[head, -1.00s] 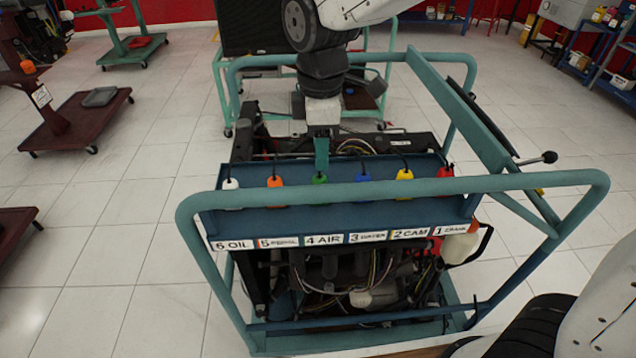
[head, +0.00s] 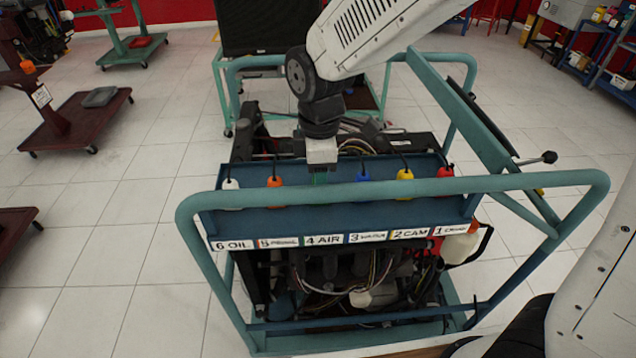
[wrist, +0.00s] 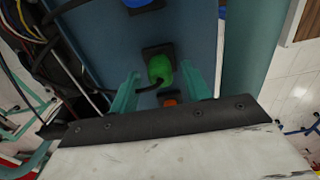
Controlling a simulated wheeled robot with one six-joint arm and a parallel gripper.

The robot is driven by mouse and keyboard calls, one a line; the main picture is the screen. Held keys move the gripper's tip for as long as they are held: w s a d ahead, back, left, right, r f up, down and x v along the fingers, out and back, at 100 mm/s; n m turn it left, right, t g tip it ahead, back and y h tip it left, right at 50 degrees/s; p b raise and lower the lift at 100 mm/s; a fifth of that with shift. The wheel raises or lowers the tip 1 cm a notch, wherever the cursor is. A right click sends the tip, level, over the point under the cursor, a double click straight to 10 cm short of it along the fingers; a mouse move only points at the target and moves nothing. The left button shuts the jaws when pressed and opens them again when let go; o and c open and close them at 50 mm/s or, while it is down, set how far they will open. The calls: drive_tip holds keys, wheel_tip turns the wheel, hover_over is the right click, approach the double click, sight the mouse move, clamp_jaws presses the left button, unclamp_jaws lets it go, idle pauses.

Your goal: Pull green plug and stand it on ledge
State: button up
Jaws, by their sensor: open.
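The green plug (wrist: 160,70) sits in its black socket on the blue panel in the wrist view, with its dark cable running off to the left. My gripper (wrist: 160,85) is open, with one teal finger on each side of the green plug and gaps between. In the head view my gripper (head: 320,172) is low over the panel, above the 4 AIR label, and hides most of the green plug. The ledge is not clearly identifiable; the blue panel's flat strip (head: 340,220) runs in front of the plug row.
An orange plug (head: 275,181) and a blue plug (head: 363,175) stand on either side of the green one. White (head: 230,184), yellow (head: 404,175) and red (head: 446,171) plugs share the row. A teal frame rail (head: 400,187) crosses in front.

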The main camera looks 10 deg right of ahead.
drive_tip(key=shift+f, duration=0.95)
idle(0.3)
clamp_jaws()
drive_tip(key=shift+r, duration=3.05)
